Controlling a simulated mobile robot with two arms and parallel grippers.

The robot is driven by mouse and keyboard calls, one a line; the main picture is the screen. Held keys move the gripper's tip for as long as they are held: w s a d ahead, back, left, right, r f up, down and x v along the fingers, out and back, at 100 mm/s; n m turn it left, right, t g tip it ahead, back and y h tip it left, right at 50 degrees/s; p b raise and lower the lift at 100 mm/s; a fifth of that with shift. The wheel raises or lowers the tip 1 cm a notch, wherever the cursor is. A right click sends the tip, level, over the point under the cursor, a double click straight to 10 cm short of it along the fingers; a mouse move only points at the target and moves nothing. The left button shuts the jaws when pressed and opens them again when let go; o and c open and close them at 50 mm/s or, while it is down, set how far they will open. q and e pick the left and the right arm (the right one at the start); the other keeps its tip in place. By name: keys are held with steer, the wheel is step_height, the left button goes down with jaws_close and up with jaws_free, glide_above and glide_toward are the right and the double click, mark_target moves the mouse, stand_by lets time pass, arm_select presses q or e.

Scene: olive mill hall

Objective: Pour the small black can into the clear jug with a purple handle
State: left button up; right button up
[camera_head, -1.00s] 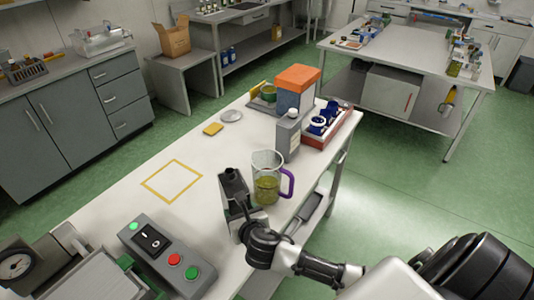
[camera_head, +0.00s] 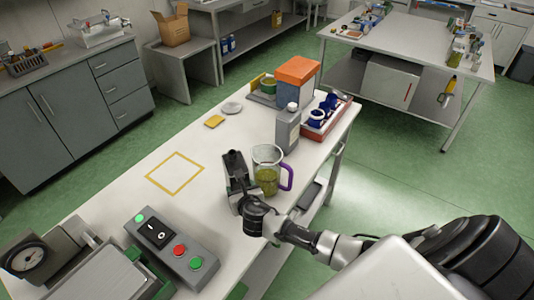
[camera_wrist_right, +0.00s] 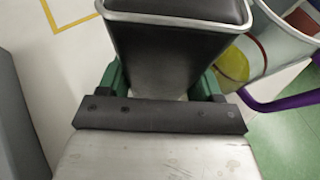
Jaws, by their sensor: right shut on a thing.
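The small black can (camera_head: 235,167) is held in my right gripper (camera_head: 245,193), just left of the clear jug (camera_head: 266,160). In the right wrist view the can (camera_wrist_right: 175,60) has an open four-sided top with a pale rim and a dark inside. Its contents cannot be made out. Green fingertips of the gripper (camera_wrist_right: 160,86) close on both its sides. The jug stands upright on the table with yellow-green liquid in its lower part and its purple handle (camera_head: 288,178) to the right. The jug (camera_wrist_right: 281,45) also shows beside the can in the wrist view. My left gripper is out of view.
A grey bottle (camera_head: 287,130), an orange-and-grey box (camera_head: 297,72) and a red tray (camera_head: 333,129) stand behind the jug. A grey switch box (camera_head: 170,247) is at the front left. A yellow outlined square (camera_head: 175,172) on the white table (camera_head: 125,198) is empty.

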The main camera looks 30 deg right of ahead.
steer(key=shift+s+r, duration=0.1)
stand_by(0.3)
steer(key=shift+r+m+y+b, duration=0.45)
steer(key=shift+r+m+y, duration=0.15)
steer(key=shift+r+m, duration=0.25)
steer(key=r+m+y+b, duration=0.1)
steer(key=r+m+t+y+b, duration=0.1)
steer(key=r+m, duration=0.1)
steer(key=r+m+t+y+b, duration=0.1)
steer(key=r+m, duration=0.1)
steer(key=shift+a+r+m, duration=0.25)
steer(key=shift+a, duration=0.15)
steer(key=shift+b, duration=0.3)
